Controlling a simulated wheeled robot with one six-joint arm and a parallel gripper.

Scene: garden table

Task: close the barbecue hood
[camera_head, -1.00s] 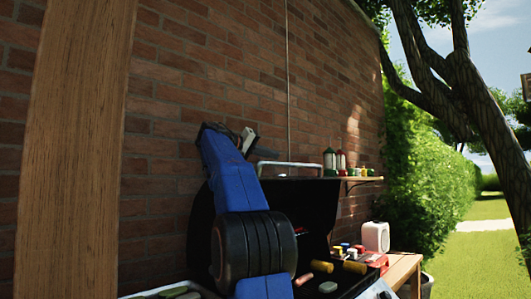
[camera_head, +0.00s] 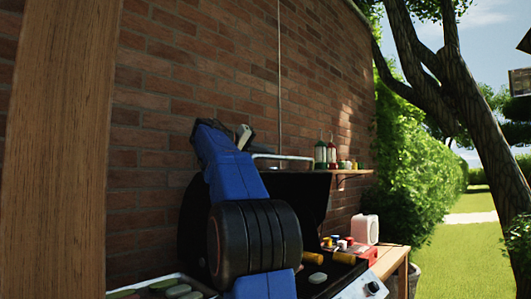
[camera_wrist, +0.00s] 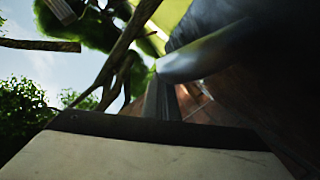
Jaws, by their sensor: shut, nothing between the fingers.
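The barbecue hood (camera_head: 300,192) is black and stands raised, open, against the brick wall. Its pale metal handle (camera_head: 285,157) runs along the hood's top edge. My gripper (camera_head: 245,137) is shut and empty, beside the left end of the handle and slightly above it. My blue arm hides the left part of the hood and of the barbecue. In the wrist view the handle (camera_wrist: 205,52) shows as a blurred grey bar very close to the fingers (camera_wrist: 163,98). I cannot tell whether they touch it.
A wooden post (camera_head: 60,150) is at left.

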